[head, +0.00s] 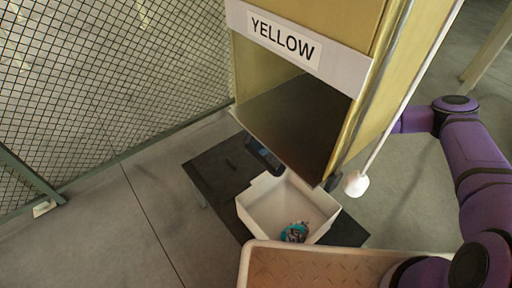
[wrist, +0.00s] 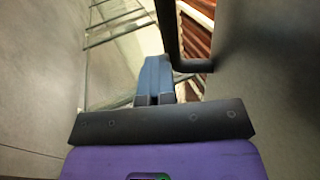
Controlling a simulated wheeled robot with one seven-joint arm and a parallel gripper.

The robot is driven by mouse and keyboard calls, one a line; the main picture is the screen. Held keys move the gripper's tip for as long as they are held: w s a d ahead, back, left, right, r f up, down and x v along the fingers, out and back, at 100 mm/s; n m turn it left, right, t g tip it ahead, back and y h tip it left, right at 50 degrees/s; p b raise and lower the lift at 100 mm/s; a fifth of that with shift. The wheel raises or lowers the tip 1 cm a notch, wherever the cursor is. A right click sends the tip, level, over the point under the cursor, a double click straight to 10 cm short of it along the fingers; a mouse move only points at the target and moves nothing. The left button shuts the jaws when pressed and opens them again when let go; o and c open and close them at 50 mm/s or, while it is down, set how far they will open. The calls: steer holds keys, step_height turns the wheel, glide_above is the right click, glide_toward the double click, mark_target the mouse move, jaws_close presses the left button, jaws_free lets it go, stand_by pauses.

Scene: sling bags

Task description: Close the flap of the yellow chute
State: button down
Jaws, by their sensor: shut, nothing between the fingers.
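The yellow chute (head: 308,24) stands at the top centre of the head view, with a white YELLOW label on its front. Its flap (head: 290,125), a dark brown panel, is open and slopes outward and down below the label. My gripper shows in the wrist view (wrist: 156,72) with its blue fingers together and nothing between them. In the head view a dark and blue piece, which looks like its end, shows at the flap's lower left edge. The flap hides the rest, and I cannot tell whether they touch.
A white bin (head: 256,209) with a teal patterned item (head: 295,232) stands on a dark low table (head: 215,172) below the flap. A white knob (head: 356,184) hangs on a cord at the chute's right. A mesh fence (head: 110,75) stands at left; floor there is clear.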

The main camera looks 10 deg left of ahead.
steer(key=shift+a+r, duration=0.1)
steer(key=shift+r, duration=0.4)
steer(key=f+v, duration=0.2)
steer(key=v, duration=1)
steer(key=shift+s+a+f, duration=0.15)
steer(key=shift+s+f, duration=0.1)
steer(key=shift+f, duration=0.15)
